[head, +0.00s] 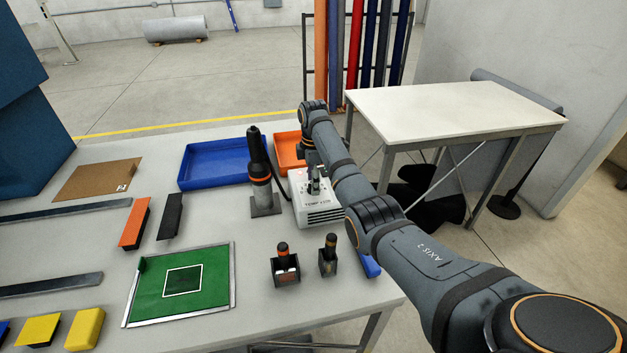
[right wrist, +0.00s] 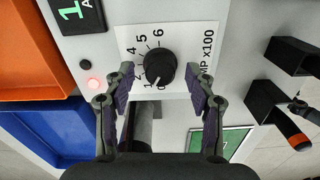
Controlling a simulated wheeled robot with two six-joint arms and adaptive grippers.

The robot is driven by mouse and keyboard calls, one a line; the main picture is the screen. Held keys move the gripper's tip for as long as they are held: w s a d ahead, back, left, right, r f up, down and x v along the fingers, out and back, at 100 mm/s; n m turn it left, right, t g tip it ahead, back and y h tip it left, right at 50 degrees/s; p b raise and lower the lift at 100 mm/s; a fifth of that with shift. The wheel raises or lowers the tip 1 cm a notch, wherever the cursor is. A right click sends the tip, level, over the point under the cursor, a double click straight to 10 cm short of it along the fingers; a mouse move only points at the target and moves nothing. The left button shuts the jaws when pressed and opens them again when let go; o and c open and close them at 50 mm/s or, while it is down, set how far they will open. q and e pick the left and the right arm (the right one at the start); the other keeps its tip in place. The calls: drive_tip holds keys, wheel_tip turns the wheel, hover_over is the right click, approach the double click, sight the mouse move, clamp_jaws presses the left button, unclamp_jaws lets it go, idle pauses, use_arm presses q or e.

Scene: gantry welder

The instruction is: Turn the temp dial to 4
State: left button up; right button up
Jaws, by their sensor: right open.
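The temp dial (right wrist: 160,68) is a black round knob on a white scale plate, in the middle of the right wrist view. Its scale numbers run around it, with 4, 5 and 6 clear. Its pale pointer line seems to face the low end, near 0 and 1. The white control box (head: 322,216) that carries it stands on the bench in the head view, its dial mostly hidden by my gripper. My right gripper (right wrist: 160,82) is open, one finger on each side of the dial, with visible gaps. It also shows above the box in the head view (head: 314,182). My left gripper is not in view.
A black torch in a stand (head: 262,185) is close left of the box. Blue (head: 200,184) and orange (head: 290,166) trays lie behind. Two small black holders (head: 286,272) stand in front.

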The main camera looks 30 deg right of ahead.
drive_tip(key=c, duration=1.2)
drive_tip(key=shift+o, duration=0.2)
drive_tip(key=shift+r+m+p, duration=0.25)
drive_tip(key=shift+m+p, duration=0.35)
drive_tip(key=shift+p, duration=0.4)
drive_tip(key=m+p, duration=0.4)
drive_tip(key=shift+p, duration=0.35)
drive_tip(key=m+p, duration=0.1)
drive_tip(key=m, duration=0.1)
drive_tip(key=shift+m+p, duration=0.4)
drive_tip(key=m+p, duration=0.1)
drive_tip(key=m, duration=0.1)
drive_tip(key=shift+f+m, duration=0.1)
drive_tip(key=shift+m, duration=0.3)
drive_tip(key=m+p, duration=0.1)
drive_tip(key=m, duration=0.2)
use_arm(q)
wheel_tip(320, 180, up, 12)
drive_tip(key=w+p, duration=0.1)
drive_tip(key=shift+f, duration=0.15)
use_arm(e)
drive_tip(key=shift+f+m, duration=0.1)
drive_tip(key=shift+m, duration=1.8)
